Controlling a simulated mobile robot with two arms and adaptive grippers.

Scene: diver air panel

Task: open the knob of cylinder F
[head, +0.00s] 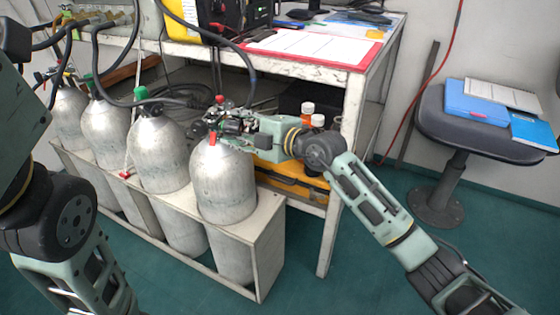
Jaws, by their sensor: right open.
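Several grey metal cylinders stand in a row in a low rack; no letters can be read, so I cannot tell which is F. The rightmost cylinder (224,187) has a red knob (220,99) above its valve and a red piece (212,138) at its neck. My right gripper (226,122) is open at this valve, coming from the right. It partly hides the valve, and I cannot tell whether it touches it. The cylinder to its left (158,155) has a green knob (141,93). My left arm is at the left edge; its gripper is not seen.
The white rack (270,235) encloses the cylinders' lower parts. Black hoses (125,100) run over their tops. A worn workbench (354,110) with a red-edged board (315,45) stands behind. A dark stool (455,125) with folders is at right. The green floor at right is clear.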

